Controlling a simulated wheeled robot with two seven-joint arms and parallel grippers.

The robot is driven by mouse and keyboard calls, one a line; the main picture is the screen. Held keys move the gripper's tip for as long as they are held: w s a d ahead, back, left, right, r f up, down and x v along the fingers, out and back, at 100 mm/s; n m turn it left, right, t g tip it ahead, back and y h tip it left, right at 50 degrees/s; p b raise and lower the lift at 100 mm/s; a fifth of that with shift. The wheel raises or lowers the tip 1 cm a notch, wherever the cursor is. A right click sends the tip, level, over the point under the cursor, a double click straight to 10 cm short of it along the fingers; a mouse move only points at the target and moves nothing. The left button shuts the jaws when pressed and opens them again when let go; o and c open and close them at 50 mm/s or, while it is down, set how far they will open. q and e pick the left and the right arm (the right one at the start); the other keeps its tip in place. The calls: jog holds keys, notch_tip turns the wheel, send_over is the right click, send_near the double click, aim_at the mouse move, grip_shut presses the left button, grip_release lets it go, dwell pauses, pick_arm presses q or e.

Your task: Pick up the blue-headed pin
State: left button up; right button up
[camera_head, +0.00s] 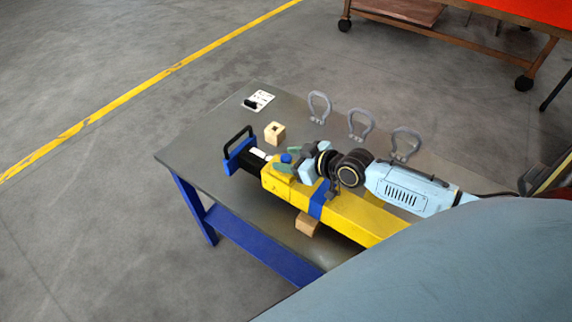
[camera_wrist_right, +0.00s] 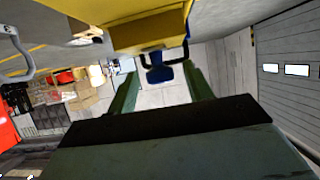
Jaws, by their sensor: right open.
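The blue-headed pin (camera_head: 286,158) shows as a small round blue head above the yellow beam (camera_head: 352,217), near its far-left end. My right gripper (camera_head: 287,160) reaches in from the right with its green fingers apart, one on each side of the blue head in the picture. I cannot tell whether they touch it. In the right wrist view, the open fingers (camera_wrist_right: 160,88) frame a blue piece (camera_wrist_right: 159,73) by a black loop; I cannot tell whether this is the pin head or the beam's end handle. My left gripper is out of view.
The beam lies on a grey table (camera_head: 215,142), with a black handle (camera_head: 238,140) at its end. A wooden block (camera_head: 275,133) and grey shackles (camera_head: 319,107) stand behind it. A large grey-blue curved surface (camera_head: 470,260) fills the lower right. The table's left corner is clear.

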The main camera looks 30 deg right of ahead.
jog(key=shift+w+a+f, duration=0.25)
jog(key=shift+w, duration=0.2)
jog(key=c, duration=1)
jog(key=shift+r, duration=0.1)
